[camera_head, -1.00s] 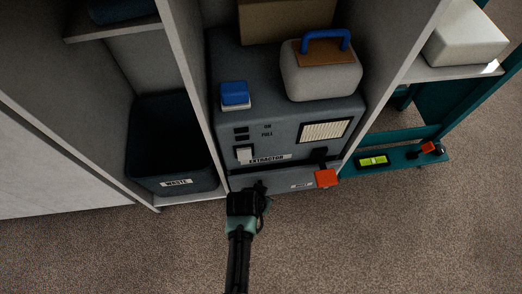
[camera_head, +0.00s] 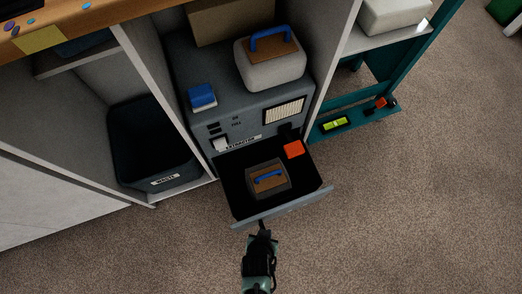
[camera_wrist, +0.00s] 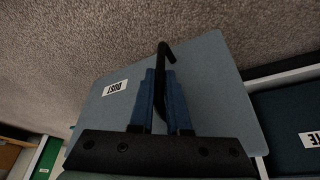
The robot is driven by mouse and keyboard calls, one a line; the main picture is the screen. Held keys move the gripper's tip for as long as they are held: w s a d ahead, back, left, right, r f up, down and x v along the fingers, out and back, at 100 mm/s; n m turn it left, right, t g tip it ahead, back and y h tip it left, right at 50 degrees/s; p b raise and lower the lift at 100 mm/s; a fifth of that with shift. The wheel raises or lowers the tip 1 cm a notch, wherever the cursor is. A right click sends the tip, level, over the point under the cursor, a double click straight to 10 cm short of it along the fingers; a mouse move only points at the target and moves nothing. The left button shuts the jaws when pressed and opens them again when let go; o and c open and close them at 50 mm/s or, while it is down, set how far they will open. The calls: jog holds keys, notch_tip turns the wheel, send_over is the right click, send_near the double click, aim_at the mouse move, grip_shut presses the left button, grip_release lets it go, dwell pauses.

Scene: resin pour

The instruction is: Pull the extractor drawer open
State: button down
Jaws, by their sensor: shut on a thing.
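The extractor (camera_head: 225,122) is a dark grey unit in the shelving, with its label on the front. Its drawer (camera_head: 310,197) is pulled out toward me, and its dark inside shows in the head view. A grey box with a brown top and blue handle (camera_head: 268,180) sits inside the drawer. My gripper (camera_head: 263,230) is at the drawer's front edge. In the wrist view the blue fingers (camera_wrist: 160,95) are shut on a black handle (camera_wrist: 163,60) on the grey drawer front (camera_wrist: 212,85), which bears a "DUST" label (camera_wrist: 115,88).
An orange-red block (camera_head: 293,149) is at the drawer's back right corner. A waste bin (camera_head: 150,150) stands in the left bay. A teal frame (camera_head: 360,121) holding a yellow-green level (camera_head: 335,123) is at the right. The carpet in front is clear.

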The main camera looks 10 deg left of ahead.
jog(key=shift+s+d, duration=0.15)
jog(key=shift+s, duration=0.1)
jog(key=c, duration=0.9)
grip_release()
jog(key=p+v, duration=0.8)
jog(key=v, duration=0.5)
jog(key=shift+f, duration=0.1)
